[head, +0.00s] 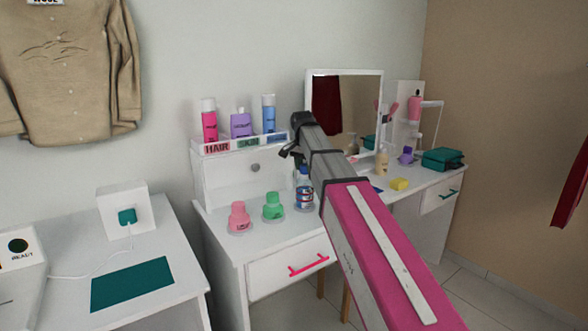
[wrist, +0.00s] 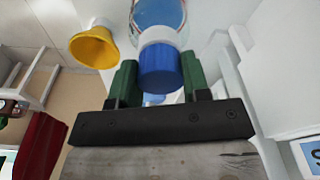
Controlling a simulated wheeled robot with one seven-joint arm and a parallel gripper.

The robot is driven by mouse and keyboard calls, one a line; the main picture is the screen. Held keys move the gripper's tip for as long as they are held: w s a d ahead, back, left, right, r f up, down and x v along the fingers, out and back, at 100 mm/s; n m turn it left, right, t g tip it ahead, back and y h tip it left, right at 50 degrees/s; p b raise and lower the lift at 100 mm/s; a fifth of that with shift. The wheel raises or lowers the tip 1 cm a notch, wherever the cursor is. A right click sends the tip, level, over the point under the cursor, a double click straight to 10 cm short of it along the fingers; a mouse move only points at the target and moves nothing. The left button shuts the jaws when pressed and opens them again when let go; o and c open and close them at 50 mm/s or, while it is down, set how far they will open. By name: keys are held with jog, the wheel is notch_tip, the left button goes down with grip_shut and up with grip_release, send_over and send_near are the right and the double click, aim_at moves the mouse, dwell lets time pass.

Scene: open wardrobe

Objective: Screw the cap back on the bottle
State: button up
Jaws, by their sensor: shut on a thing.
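A clear bottle with a blue, white and red label (head: 304,194) stands upright on the white dresser, just below the end of my arm. In the wrist view its round body (wrist: 160,12) shows at the top. The blue cap (wrist: 163,72) sits between the green fingers of my gripper (wrist: 160,66), which is shut on it. A white band or neck (wrist: 158,36) shows between the cap and the bottle body. The cap appears in line with the bottle, but I cannot tell whether it is seated on the threads. My arm hides part of this area in the head view.
A pink bottle (head: 239,217) and a green bottle (head: 273,207) stand left of the labelled bottle. A shelf (head: 203,172) with several bottles is behind. A mirror (head: 345,73) stands at the back. In the wrist view a yellow flared object (wrist: 93,46) is close on the left.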

jog(key=m, duration=0.6)
jog(key=shift+d+m+g+h, duration=0.15)
jog(key=shift+m+g+h, duration=0.15)
jog(key=shift+m+g, duration=0.1)
jog(key=shift+s+m, duration=0.1)
jog(key=shift+m, duration=1)
jog(key=shift+c, duration=0.9)
jog(key=o, duration=1.2)
jog(key=shift+d, duration=0.1)
jog(key=shift+c, duration=0.3)
